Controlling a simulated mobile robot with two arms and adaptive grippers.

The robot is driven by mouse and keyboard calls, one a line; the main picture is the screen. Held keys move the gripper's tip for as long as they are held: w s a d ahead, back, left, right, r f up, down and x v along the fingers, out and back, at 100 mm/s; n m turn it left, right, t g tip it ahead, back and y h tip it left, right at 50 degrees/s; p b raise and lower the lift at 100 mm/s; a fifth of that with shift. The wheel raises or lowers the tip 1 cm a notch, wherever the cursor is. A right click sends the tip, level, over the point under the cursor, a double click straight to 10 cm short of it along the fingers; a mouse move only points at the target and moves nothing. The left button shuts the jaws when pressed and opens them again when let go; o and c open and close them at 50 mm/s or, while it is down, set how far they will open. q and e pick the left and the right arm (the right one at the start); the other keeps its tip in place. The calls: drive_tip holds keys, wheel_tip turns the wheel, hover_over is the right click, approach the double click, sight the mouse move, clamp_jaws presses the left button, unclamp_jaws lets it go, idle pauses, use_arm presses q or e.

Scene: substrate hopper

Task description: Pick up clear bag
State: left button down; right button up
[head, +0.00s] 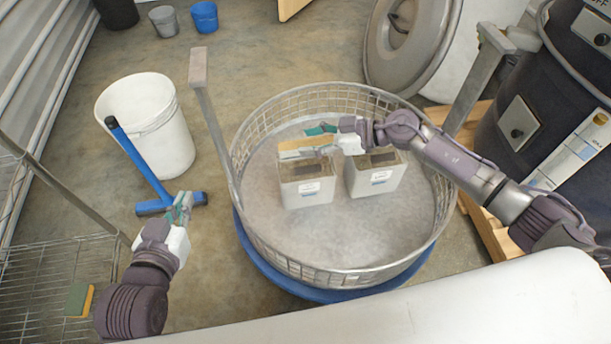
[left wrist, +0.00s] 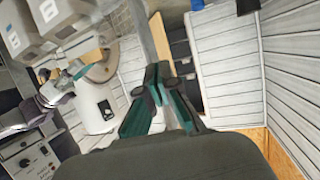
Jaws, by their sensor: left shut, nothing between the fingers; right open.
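Two pale, box-shaped bags with labels and dark contents stand upright inside a round mesh basket (head: 262,262): a left bag (head: 306,192) and a right bag (head: 376,180). I cannot tell which one the task calls the clear bag. My right gripper (head: 312,141) is open above the left bag, its fingers pointing left. A tan piece (head: 300,150) shows by its fingers over the bag's top; I cannot tell whether they touch. My left gripper (head: 184,206) is shut and empty, left of the basket; its closed fingers show in the left wrist view (left wrist: 157,92).
The basket sits on a blue round base (head: 300,288) and has upright metal handles. A white bucket (head: 150,130) and a blue-handled tool (head: 145,165) stand to the left. A dark drum (head: 540,120) is at right. A wire rack (head: 60,260) is at lower left.

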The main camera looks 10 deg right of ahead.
drive_tip(key=shift+x, duration=0.9)
clamp_jaws()
use_arm(q)
drive_tip(key=shift+w+d+r+t+h, duration=0.15)
drive_tip(key=shift+w+r+t, duration=0.1)
drive_tip(key=shift+r+t, duration=0.25)
drive_tip(key=shift+w+d+r+t+h, duration=0.2)
drive_tip(key=shift+r+t, duration=0.1)
drive_tip(key=shift+r, duration=0.35)
